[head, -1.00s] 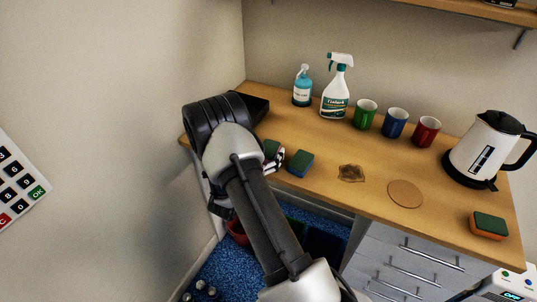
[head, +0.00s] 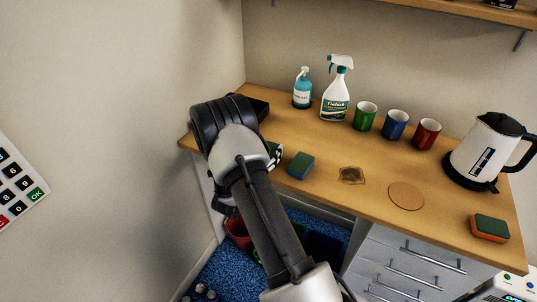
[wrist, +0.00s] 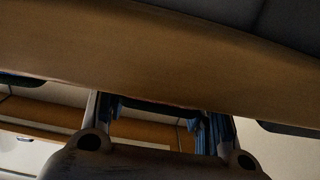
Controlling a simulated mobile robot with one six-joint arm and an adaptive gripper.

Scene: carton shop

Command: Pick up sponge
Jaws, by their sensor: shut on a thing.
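My gripper (head: 275,155) is at the left front of the counter, partly hidden behind my arm in the head view. It is shut on a green-topped sponge (head: 272,148), of which only a small part shows beside the fingers. In the wrist view the fingers of my gripper (wrist: 157,118) show from close up, in dim light, with a dark piece between them that I cannot make out clearly. A blue sponge with a green top (head: 301,165) lies on the counter just right of my gripper, apart from it. An orange sponge with a green top (head: 490,228) lies at the right front.
The wooden counter (head: 330,195) holds a teal bottle (head: 302,92), a spray bottle (head: 336,95), green (head: 365,117), blue (head: 395,125) and red (head: 427,134) mugs, and a kettle (head: 487,150). A brown stain (head: 351,175) and round coaster (head: 406,196) lie mid-counter. A wall closes the left.

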